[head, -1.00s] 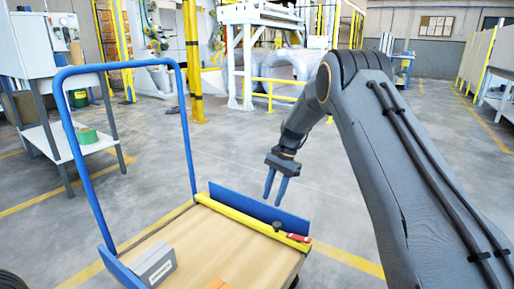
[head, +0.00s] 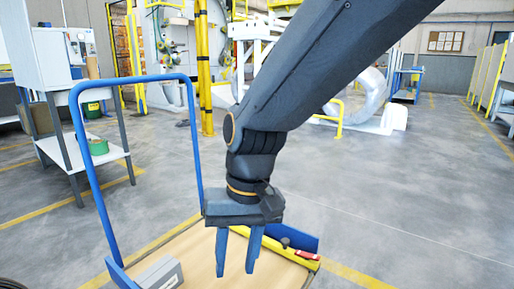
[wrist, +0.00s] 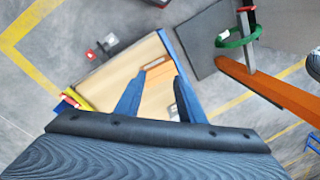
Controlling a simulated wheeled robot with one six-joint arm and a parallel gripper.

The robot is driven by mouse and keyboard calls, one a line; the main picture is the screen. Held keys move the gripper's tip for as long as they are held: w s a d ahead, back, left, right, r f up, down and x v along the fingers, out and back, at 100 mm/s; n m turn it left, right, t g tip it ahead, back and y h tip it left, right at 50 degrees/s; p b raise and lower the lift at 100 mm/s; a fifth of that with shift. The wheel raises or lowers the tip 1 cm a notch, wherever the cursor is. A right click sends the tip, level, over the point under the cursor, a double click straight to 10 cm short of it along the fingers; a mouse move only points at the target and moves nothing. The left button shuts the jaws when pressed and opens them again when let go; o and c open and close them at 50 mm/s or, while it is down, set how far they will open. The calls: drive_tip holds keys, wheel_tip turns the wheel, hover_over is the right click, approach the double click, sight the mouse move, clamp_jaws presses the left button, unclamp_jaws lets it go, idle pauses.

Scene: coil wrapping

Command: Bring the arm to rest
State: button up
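My gripper (head: 236,262) hangs pointing down over the trolley in the head view, with its two blue fingers apart and nothing between them. In the wrist view the gripper (wrist: 158,88) also shows its fingers spread and empty. The arm reaches across the upper right of the head view, bent at the elbow. The trolley (head: 240,277) has a wooden deck and a blue push handle (head: 130,78).
A grey box (head: 160,273) and a yellow bar (head: 296,254) with a red end lie on the trolley. A side table (head: 105,156) with a green roll stands at the left. Open floor (head: 420,190) lies to the right.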

drive_tip(key=s+d+f+n, duration=0.1)
drive_tip(key=s+d+n, duration=0.2)
drive_tip(key=s, duration=0.6)
drive_tip(key=d+r+m+h+p, duration=0.1)
drive_tip(key=d+r+m+p, duration=0.2)
drive_tip(key=d+r+p, duration=0.7)
drive_tip(key=d+r+m+p, duration=0.3)
drive_tip(key=d+r+p, duration=0.7)
drive_tip(key=r+p, duration=0.6)
drive_tip(key=p, duration=0.7)
drive_tip(key=shift+s+h, duration=0.2)
drive_tip(key=shift+h, duration=0.2)
drive_tip(key=shift+c, duration=0.5)
